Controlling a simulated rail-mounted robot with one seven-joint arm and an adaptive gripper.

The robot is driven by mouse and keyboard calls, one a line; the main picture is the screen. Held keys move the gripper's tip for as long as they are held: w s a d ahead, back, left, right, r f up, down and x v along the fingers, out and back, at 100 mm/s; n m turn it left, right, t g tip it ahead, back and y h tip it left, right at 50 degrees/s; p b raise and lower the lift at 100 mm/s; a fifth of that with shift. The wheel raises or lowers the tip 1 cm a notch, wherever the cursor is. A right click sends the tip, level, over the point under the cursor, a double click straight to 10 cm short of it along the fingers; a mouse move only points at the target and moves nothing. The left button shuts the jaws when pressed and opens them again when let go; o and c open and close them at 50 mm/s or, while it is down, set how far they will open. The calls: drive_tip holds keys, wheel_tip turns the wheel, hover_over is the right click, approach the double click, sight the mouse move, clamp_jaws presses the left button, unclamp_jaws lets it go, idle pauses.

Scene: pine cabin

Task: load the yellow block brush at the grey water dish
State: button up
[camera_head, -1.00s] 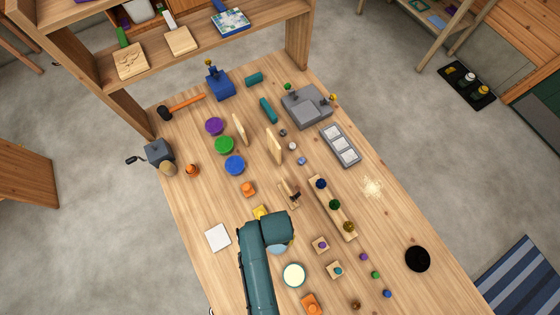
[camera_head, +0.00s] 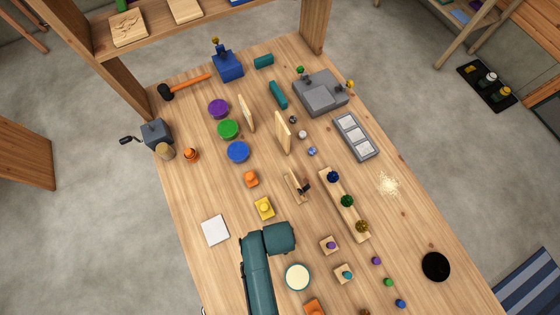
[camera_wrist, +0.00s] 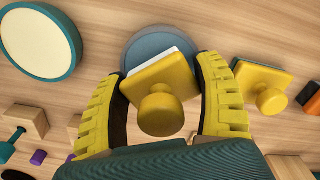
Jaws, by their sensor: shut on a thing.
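In the wrist view my gripper (camera_wrist: 164,72) is shut on a yellow block brush (camera_wrist: 163,96) with a round knob on top. A white edge shows on its far side. The brush overlaps the grey water dish (camera_wrist: 146,37), a round grey-blue disc with its far rim in sight. I cannot tell whether the brush touches the dish or is just above it. In the head view my arm hides the gripper, the held brush and the dish. A second yellow knobbed block (camera_head: 264,208) stands apart beside them; it also shows in the wrist view (camera_wrist: 262,88).
A cream dish with a teal rim (camera_head: 297,277) stands close by. A white square (camera_head: 215,230) lies to the left, and an orange block (camera_head: 251,179) farther back. Small knobbed wooden blocks (camera_head: 330,245) are to the right.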

drive_tip(key=shift+f, duration=0.45)
idle(1.0)
drive_tip(key=shift+s+f, duration=0.1)
drive_tip(key=shift+f, duration=0.1)
idle(1.3)
wheel_tip(320, 180, up, 8)
drive_tip(key=p, duration=0.8)
drive_tip(key=shift+f, duration=0.35)
idle(0.4)
